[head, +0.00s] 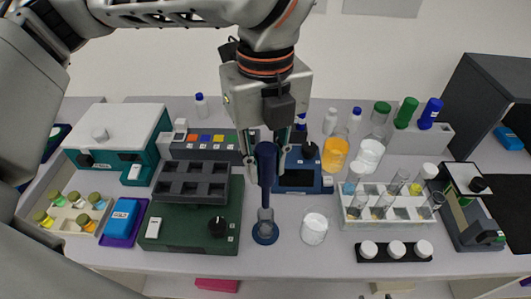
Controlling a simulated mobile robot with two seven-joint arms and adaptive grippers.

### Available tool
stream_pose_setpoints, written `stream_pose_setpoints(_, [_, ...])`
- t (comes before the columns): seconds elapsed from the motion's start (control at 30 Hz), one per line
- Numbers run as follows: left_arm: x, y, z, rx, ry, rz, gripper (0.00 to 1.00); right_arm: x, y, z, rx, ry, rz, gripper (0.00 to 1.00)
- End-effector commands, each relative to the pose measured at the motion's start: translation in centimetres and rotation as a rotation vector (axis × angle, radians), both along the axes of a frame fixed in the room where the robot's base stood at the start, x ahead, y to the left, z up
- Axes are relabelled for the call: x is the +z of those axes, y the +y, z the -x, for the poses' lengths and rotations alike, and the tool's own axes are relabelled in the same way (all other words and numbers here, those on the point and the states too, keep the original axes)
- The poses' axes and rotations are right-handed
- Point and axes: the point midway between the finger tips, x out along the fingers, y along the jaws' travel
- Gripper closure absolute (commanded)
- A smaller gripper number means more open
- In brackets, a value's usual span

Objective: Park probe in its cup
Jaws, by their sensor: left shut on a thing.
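The probe (266,178) is a dark blue upright shaft in the middle of the head view. My left gripper (267,170) points down from above with a finger on each side of the shaft and is shut on it. A small clear cup (265,216) on a round blue base (265,237) stands directly below. The probe's lower end overlaps the cup's mouth in the picture. I cannot tell whether it is inside or just above it. My right gripper is not in view.
A glassware rack (352,208) and a black strip of white-capped jars (395,251) are further right. Bare bench lies in front.

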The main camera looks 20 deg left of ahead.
Motion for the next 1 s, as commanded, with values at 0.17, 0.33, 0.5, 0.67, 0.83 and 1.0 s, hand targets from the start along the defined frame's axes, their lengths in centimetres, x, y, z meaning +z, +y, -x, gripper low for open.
stream_pose_setpoints(0.17, [-1.2, 0.0, 0.0, 0.000, 0.002, 0.001, 0.93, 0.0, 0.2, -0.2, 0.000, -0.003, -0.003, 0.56])
stream_pose_setpoints(0.33, [-2.3, 0.0, 0.0, 0.001, 0.001, 0.001, 0.93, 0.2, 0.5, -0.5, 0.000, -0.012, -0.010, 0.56])
stream_pose_setpoints(0.5, [-3.4, 0.0, 0.0, 0.000, 0.000, 0.000, 0.93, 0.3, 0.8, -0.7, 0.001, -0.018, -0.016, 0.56])
stream_pose_setpoints(0.67, [-4.4, 0.0, 0.0, 0.000, 0.000, 0.000, 0.93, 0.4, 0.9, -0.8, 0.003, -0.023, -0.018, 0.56])
stream_pose_setpoints(0.83, [-5.5, 0.0, 0.0, 0.001, 0.000, 0.000, 0.93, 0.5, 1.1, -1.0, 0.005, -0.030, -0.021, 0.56])
stream_pose_setpoints(1.0, [-6.5, 0.0, 0.0, 0.001, 0.001, 0.000, 0.93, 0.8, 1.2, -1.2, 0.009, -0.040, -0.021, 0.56])
